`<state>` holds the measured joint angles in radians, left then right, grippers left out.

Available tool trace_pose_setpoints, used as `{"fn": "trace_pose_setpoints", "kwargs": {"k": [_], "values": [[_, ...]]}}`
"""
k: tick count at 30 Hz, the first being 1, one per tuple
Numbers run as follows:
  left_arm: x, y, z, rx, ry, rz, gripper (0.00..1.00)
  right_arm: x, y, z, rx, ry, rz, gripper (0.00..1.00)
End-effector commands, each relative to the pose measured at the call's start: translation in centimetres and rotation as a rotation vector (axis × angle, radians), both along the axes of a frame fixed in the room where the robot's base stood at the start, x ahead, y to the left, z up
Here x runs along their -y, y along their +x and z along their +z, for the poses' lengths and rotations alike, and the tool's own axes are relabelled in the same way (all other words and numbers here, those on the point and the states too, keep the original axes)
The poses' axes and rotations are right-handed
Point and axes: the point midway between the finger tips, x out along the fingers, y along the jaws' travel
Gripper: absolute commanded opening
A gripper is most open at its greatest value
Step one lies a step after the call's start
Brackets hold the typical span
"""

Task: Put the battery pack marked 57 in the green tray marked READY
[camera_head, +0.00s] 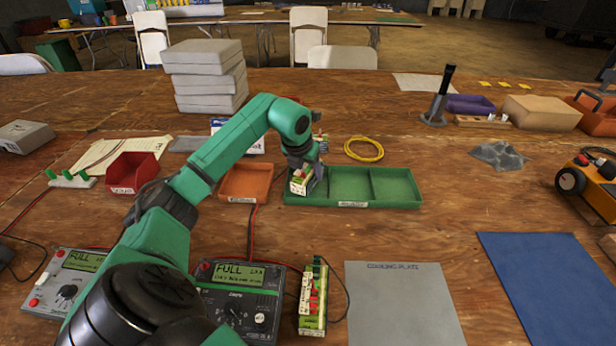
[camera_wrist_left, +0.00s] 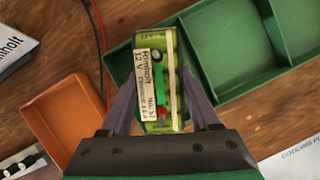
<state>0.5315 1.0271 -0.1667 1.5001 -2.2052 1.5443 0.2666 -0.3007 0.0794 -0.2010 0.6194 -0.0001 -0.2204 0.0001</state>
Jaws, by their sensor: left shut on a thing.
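A green battery pack (camera_head: 299,183) with a white label is between the fingers of my left gripper (camera_head: 305,178), at the left compartment of the green tray (camera_head: 395,201). In the left wrist view the pack (camera_wrist_left: 152,62) has a label reading 12 V and a number that looks like 57. The left gripper (camera_wrist_left: 160,100) is shut on the pack's sides. The tray (camera_wrist_left: 285,58) has three compartments, and the other two are empty. Its front label is too small to read. I cannot tell whether the pack touches the tray floor. My right gripper is not in view.
An orange bin (camera_head: 246,183) stands just left of the tray and a red bin (camera_head: 133,172) farther left. A yellow cable coil (camera_head: 364,149) lies behind the tray. Another battery pack (camera_head: 313,300) stands beside a charger reading FULL (camera_head: 238,299). A grey cooling plate (camera_head: 402,305) lies in front.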

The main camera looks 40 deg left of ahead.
Motion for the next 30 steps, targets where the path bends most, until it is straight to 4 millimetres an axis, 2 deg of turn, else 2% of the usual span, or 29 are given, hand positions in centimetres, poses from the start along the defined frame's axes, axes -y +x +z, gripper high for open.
{"fn": "trace_pose_setpoints", "kwargs": {"k": [3,13,14,15,16,25,28,30], "values": [[0.0,0.0,-1.4,0.003,-0.001,0.0,0.0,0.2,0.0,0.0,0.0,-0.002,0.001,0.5],[0.0,0.1,-1.8,0.005,0.0,0.001,0.0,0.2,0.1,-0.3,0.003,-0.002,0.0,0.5],[0.0,0.0,-1.9,0.001,0.0,0.0,0.7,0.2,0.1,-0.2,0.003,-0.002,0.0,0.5],[0.0,0.0,-1.9,0.001,-0.001,0.0,0.85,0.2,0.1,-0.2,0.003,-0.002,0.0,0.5],[0.0,0.0,-1.9,0.001,0.0,0.0,0.92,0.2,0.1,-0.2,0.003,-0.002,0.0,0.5],[0.0,0.0,-1.7,0.001,-0.001,0.0,0.92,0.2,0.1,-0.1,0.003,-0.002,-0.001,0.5],[0.0,-0.2,-0.9,0.002,0.001,-0.001,0.92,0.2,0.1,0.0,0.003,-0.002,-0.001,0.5],[0.1,-0.7,0.3,0.004,0.004,-0.001,0.92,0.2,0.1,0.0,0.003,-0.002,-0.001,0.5]]}}
